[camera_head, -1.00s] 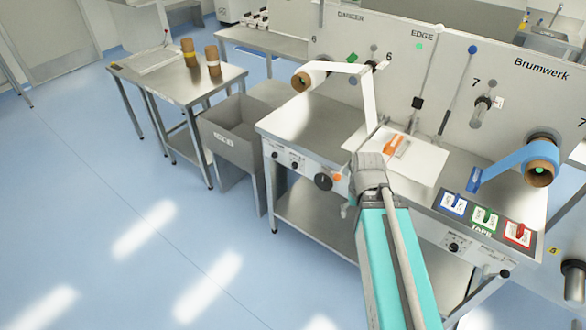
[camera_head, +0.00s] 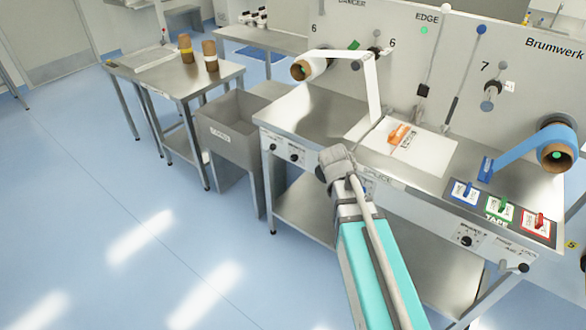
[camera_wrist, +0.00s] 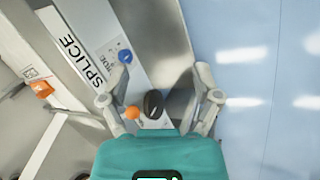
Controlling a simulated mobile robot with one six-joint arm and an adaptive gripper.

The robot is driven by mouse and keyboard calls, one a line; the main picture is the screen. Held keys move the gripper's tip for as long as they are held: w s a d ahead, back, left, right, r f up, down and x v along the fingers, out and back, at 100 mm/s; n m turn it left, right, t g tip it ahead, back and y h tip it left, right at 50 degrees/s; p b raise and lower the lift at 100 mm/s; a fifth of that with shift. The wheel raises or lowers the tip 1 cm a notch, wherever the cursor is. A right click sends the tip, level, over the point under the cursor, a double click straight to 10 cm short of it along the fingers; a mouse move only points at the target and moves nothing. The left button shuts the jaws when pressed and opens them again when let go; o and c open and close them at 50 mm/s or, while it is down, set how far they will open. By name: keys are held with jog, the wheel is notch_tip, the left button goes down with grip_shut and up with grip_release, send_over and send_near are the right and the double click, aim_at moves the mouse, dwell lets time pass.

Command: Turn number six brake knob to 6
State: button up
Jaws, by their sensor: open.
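On the front panel of the steel bench, two small dark knobs (camera_head: 275,145) (camera_head: 294,157) sit at the left end, with labels too small to read; I cannot tell which is the number six brake. My gripper (camera_head: 337,160) is in front of the panel, right of these knobs. In the wrist view my gripper (camera_wrist: 162,68) is open and empty, its fingers spread apart. A larger black knob (camera_wrist: 153,104) shows between the fingers near the palm. I cannot tell how near it is in depth. In the head view my gripper hides that knob.
An orange button (camera_wrist: 132,112) and a blue button (camera_wrist: 125,56) lie near the left finger, beside the SPLICE label (camera_wrist: 82,62). Another dark knob (camera_head: 467,240) is on the panel's right part. A grey bin (camera_head: 230,128) stands left of the bench. Floor in front is clear.

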jog(key=w+a+f+n+t+h+b, duration=0.2)
jog(key=w+a+f+n+h+b, duration=0.1)
jog(key=w+f+n+b, duration=0.3)
jog(key=n+t+h+b, duration=0.3)
jog(key=n+t+b, duration=0.8)
jog(key=n+b, duration=1.05)
send_near(293, 159)
jog(key=s+a+m+b, duration=0.2)
jog(key=s+m+b, duration=0.1)
jog(key=m, duration=0.1)
jog(key=shift+w+a, duration=0.1)
jog(key=shift+a, duration=0.05)
jog(key=shift+w, duration=0.1)
jog(key=x, duration=1.3)
jog(key=shift+w+d, duration=0.15)
jog(key=shift+d, duration=0.15)
jog(key=shift+c, duration=0.3)
grip_shut()
